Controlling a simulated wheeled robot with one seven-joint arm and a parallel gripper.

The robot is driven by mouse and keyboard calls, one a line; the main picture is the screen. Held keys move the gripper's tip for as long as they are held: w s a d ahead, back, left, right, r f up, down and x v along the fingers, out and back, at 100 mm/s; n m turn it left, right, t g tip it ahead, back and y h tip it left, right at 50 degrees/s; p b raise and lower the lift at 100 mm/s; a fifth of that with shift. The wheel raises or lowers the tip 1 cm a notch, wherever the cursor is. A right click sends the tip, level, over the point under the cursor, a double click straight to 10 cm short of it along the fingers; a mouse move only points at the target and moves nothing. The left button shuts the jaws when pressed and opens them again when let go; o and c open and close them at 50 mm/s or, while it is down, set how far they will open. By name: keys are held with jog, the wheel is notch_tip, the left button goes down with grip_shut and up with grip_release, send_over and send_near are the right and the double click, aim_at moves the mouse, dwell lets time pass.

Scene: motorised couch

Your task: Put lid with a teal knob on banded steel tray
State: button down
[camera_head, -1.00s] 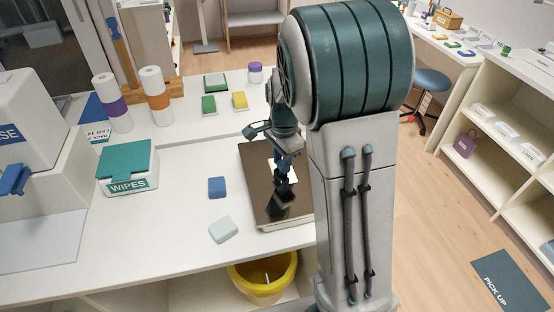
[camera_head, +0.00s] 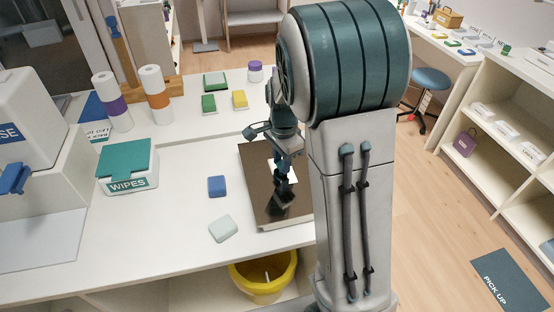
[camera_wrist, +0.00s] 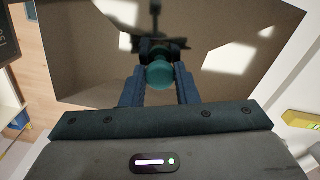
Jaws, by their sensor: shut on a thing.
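The lid's teal knob (camera_wrist: 160,75) sits between the two fingers of my gripper (camera_wrist: 159,70) in the wrist view, and the gripper is shut on it. The broad brown lid (camera_wrist: 85,65) spreads out around the knob, with bright light patches on it. In the head view my gripper (camera_head: 281,203) is low over the brown flat panel (camera_head: 257,180) on the white bench, beside my arm. My arm hides the panel's right side and the knob there. I cannot make out the banded steel tray as a separate thing, or tell whether it lies under the lid.
Left of the panel lie a blue block (camera_head: 217,186) and a pale block (camera_head: 223,228). A wipes box (camera_head: 128,168) stands further left. A yellow bin (camera_head: 263,278) is below the bench's front edge. Bare bench lies between the wipes box and the blocks.

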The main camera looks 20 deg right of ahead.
jog(key=c, duration=1)
grip_release()
jog(key=shift+c, duration=0.2)
notch_tip(320, 180, up, 14)
jog(key=shift+s, duration=0.1)
jog(key=s+f+n+t, duration=0.3)
jog(key=s+n, duration=1.1)
jog(key=s, duration=0.4)
jog(key=shift+s+f, duration=0.3)
jog(key=shift+f, duration=0.1)
